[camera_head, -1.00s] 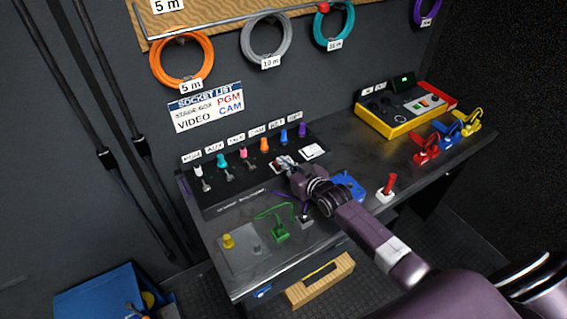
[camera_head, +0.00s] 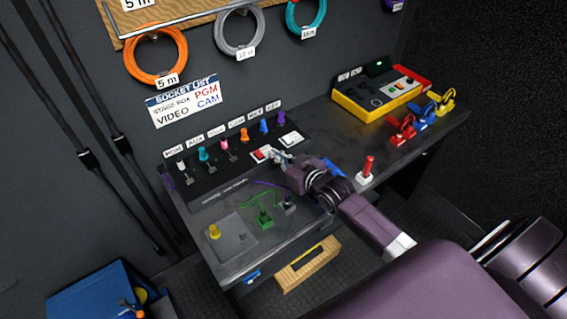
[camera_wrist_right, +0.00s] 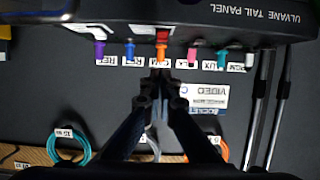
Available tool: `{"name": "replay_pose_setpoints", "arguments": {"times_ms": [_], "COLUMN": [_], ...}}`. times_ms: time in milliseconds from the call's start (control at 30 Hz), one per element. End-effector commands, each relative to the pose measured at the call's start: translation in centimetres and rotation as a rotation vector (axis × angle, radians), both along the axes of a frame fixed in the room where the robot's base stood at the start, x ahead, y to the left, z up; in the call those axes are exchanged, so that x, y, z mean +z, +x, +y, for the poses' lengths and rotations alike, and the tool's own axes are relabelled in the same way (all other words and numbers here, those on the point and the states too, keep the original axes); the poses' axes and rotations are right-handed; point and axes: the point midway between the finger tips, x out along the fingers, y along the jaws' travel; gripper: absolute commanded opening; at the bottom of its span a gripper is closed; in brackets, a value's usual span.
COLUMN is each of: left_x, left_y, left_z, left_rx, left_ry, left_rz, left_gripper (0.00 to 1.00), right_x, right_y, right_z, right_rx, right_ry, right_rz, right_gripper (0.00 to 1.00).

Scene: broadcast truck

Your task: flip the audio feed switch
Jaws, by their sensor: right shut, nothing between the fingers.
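The tail panel (camera_head: 225,172) is a black sloped box at the back of the desk, with a row of coloured plugs. On it sit a red-and-white rocker switch (camera_head: 261,154) and a white switch plate (camera_head: 291,139). I cannot read which is the audio feed. My right gripper (camera_head: 277,156) is shut and empty, just right of the red rocker; contact cannot be told. In the right wrist view the shut fingers (camera_wrist_right: 158,78) point toward the red rocker (camera_wrist_right: 162,36), with the panel inverted. My left gripper is not in view.
A yellow-and-red console (camera_head: 382,95) stands at the back right, near red, blue and yellow clamps (camera_head: 424,113). A red-handled lever (camera_head: 367,169) is right of my arm.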

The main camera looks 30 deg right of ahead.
Motion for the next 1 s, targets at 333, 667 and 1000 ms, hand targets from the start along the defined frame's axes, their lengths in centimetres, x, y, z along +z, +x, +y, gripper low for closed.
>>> {"name": "replay_pose_setpoints", "arguments": {"times_ms": [333, 667, 1000], "left_x": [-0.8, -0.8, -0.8], "left_y": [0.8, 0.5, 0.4], "left_z": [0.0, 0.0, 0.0], "left_rx": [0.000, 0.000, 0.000], "left_ry": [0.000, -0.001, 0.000], "left_rz": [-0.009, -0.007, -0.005], "left_gripper": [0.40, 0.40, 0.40], "right_x": [0.3, 0.4, -0.6], "right_y": [-3.5, -3.6, -4.7], "right_z": [-0.5, -0.5, 0.6], "right_rx": [0.001, 0.000, 0.009], "right_ry": [-0.002, -0.001, -0.007], "right_rz": [0.000, 0.000, 0.044], "right_gripper": [0.00, 0.00, 0.00]}}
